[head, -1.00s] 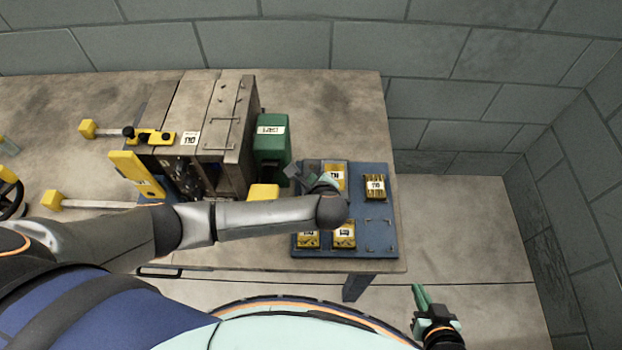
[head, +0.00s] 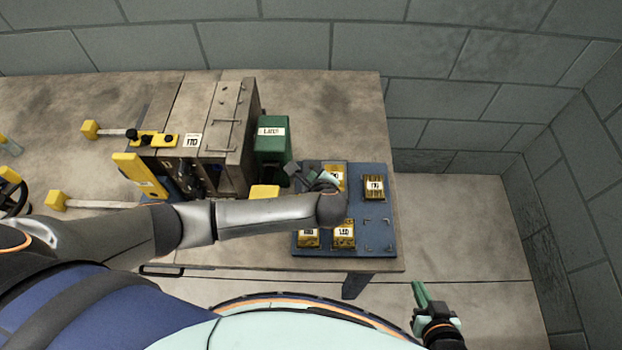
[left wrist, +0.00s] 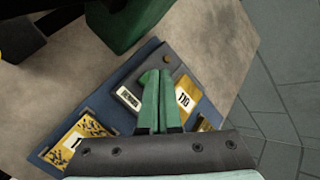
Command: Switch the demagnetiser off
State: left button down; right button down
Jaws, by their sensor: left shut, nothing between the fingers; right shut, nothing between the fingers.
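A flat dark grey unit, which appears to be the demagnetiser (left wrist: 128,97), lies at the far left corner of the blue board. My left gripper (head: 301,172) is shut and empty over this unit. In the left wrist view its green fingertips (left wrist: 155,74) are together beside the knob; I cannot tell whether they touch anything. My right gripper (head: 419,291) is shut and empty, off the table's front right.
The blue board (head: 376,215) holds several yellow blocks. A green box (head: 271,145) and a large grey mould (head: 225,130) stand just left of it. Yellow-ended levers (head: 95,205) lie further left. The table's right back corner (head: 345,110) is clear.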

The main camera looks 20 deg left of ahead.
pick_arm(q)
notch_tip(320, 180, up, 5)
jog(key=shift+r, duration=0.2)
dwell(0.3)
